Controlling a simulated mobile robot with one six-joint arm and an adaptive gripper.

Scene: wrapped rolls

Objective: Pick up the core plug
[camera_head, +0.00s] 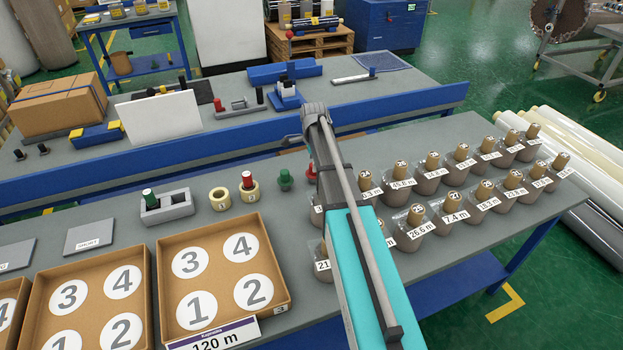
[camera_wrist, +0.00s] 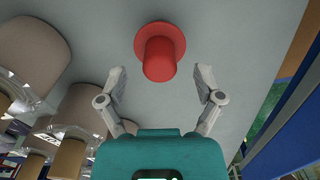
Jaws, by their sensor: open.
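A red core plug (camera_wrist: 160,58) with a round flange and a narrower stem stands on the grey table in the wrist view. My gripper (camera_wrist: 159,78) is open, with one finger on each side of the stem and visible gaps to both. In the head view, part of the red plug (camera_head: 311,173) shows at the left edge of my arm, which hides the rest. A green core plug (camera_head: 285,180) stands just left of it. My gripper's fingers cannot be made out in the head view.
Wrapped rolls (camera_head: 430,180) with length labels stand in rows to the right, and some show at the left of the wrist view (camera_wrist: 30,50). A blue rail (camera_head: 230,143) runs behind. Left are tape rolls (camera_head: 219,199), a grey holder (camera_head: 167,208) and numbered trays (camera_head: 215,225).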

